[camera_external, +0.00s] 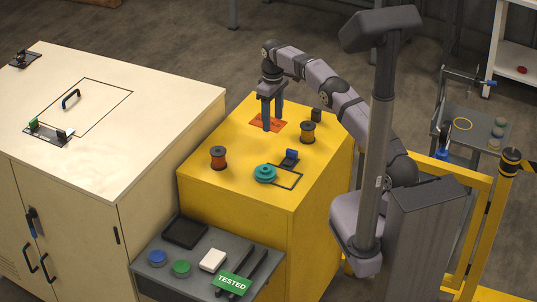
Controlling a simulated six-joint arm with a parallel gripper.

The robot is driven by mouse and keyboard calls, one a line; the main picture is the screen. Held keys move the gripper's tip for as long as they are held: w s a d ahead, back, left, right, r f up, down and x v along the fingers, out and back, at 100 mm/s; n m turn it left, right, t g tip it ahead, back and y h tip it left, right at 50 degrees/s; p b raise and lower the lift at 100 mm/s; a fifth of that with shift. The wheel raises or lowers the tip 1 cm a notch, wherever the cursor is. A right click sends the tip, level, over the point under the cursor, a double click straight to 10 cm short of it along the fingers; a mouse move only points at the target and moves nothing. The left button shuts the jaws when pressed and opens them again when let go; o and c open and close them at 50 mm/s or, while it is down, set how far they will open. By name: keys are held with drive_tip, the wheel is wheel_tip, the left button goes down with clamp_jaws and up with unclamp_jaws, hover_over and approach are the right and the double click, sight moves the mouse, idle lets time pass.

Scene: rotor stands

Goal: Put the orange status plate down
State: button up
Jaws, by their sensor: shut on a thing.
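The orange status plate (258,122) is a thin flat plate over the far part of the yellow cabinet top (225,150). It lies level or nearly so, and dark marks on it are too small to read. My gripper (273,122) points straight down at the plate, with its two dark fingers reaching it. The fingers are shut on the plate and hide part of it. I cannot tell whether the plate rests on the yellow top or hangs slightly above it.
A green TESTED plate (232,283) lies on the lower grey shelf.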

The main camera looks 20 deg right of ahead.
drive_tip(key=shift+w+a+r+n, duration=0.1)
drive_tip(key=shift+a+n, duration=0.05)
drive_tip(key=shift+a, duration=0.3)
drive_tip(key=shift+a+r+n, duration=0.1)
drive_tip(key=shift+a+n, duration=0.05)
drive_tip(key=shift+a, duration=0.3)
drive_tip(key=shift+f, duration=0.15)
hover_over(267, 150)
drive_tip(key=shift+w+f+p, duration=0.15)
drive_tip(key=shift+f+p, duration=0.25)
drive_tip(key=shift+f, duration=2.6)
drive_tip(key=shift+f+p, duration=0.7)
drive_tip(key=shift+f, duration=1.15)
drive_tip(key=shift+f, duration=0.1)
drive_tip(key=shift+f+b, duration=0.15)
drive_tip(key=shift+b, duration=0.15)
drive_tip(key=o, duration=1.2)
drive_tip(key=shift+c, duration=0.2)
